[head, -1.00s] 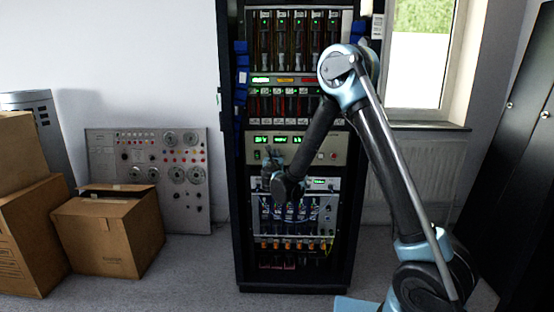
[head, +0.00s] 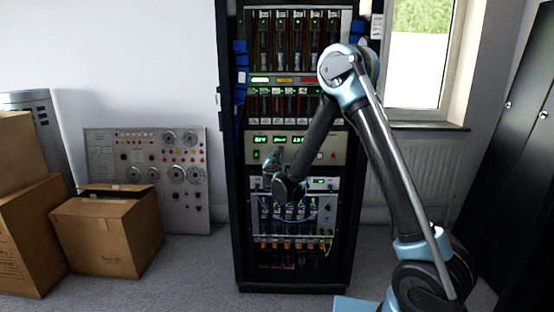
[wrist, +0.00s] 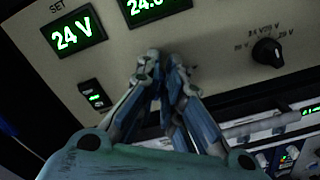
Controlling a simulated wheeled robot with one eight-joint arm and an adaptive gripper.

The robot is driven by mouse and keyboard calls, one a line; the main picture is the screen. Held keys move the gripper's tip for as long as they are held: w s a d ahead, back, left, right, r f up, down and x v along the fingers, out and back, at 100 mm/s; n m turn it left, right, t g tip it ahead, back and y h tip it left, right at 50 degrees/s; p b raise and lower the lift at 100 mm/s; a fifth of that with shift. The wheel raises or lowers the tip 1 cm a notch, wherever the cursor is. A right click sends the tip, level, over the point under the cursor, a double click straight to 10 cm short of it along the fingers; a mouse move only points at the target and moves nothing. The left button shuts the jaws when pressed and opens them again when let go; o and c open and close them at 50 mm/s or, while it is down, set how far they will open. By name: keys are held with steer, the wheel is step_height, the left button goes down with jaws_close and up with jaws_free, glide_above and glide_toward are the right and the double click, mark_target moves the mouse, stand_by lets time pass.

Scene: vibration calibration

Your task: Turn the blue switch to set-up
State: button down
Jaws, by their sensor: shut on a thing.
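My gripper (wrist: 163,62) has its two blue-grey fingers drawn together, with the tips at the beige panel (wrist: 215,25) below the green displays. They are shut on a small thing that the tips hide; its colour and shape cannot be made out. No blue switch shows clearly in either view. In the head view my gripper (head: 272,160) is in front of the same panel (head: 335,143), midway up the rack. A black rotary knob (wrist: 267,52) with voltage marks is to the right of the fingers. A black rocker switch (wrist: 95,95) is to their left, apart from them.
The tall black rack (head: 238,240) holds modules above and below the panel, with loose cables below. Cardboard boxes (head: 110,235) and a grey instrument panel (head: 150,165) stand to the left. A dark cabinet (head: 515,150) is at the right. The floor before the rack is mostly clear.

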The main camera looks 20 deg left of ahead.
steer(key=m, duration=0.7)
steer(key=d+f+m, duration=0.1)
steer(key=m, duration=0.3)
steer(key=shift+w, duration=0.15)
steer(key=shift+f+m, duration=0.1)
steer(key=shift+m, duration=0.3)
steer(key=c, duration=1.7)
jaws_free()
steer(key=shift+a, duration=0.1)
steer(key=v, duration=1.2)
steer(key=shift+f, duration=0.1)
